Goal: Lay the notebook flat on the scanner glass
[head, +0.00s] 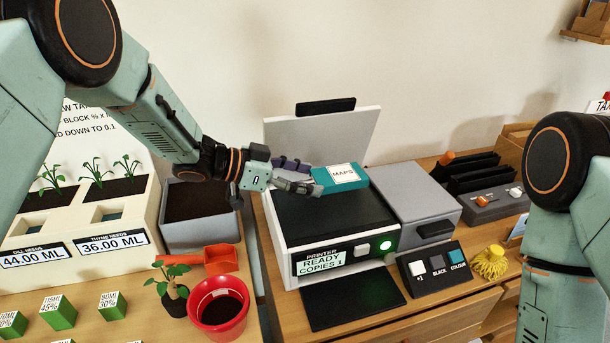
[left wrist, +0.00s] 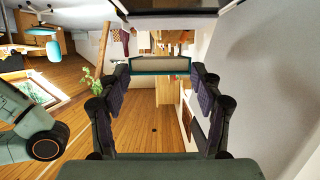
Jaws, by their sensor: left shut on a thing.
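The teal notebook (head: 341,178) has a white label reading MAPS. It is at the fingertips of my left gripper (head: 305,177), over the right back part of the dark scanner glass (head: 325,222). My left gripper is shut on it. In the left wrist view the notebook (left wrist: 160,67) shows edge-on between the two fingers (left wrist: 158,78). I cannot tell whether its underside touches the glass. The printer (head: 375,242) has its pale lid (head: 322,135) raised behind the glass. My right gripper is not in view; part of my right arm shows at the right.
A grey box (head: 415,195) adjoins the printer's right side. A red pot (head: 219,306), a small plant (head: 173,285) and a planter (head: 201,215) stand left.

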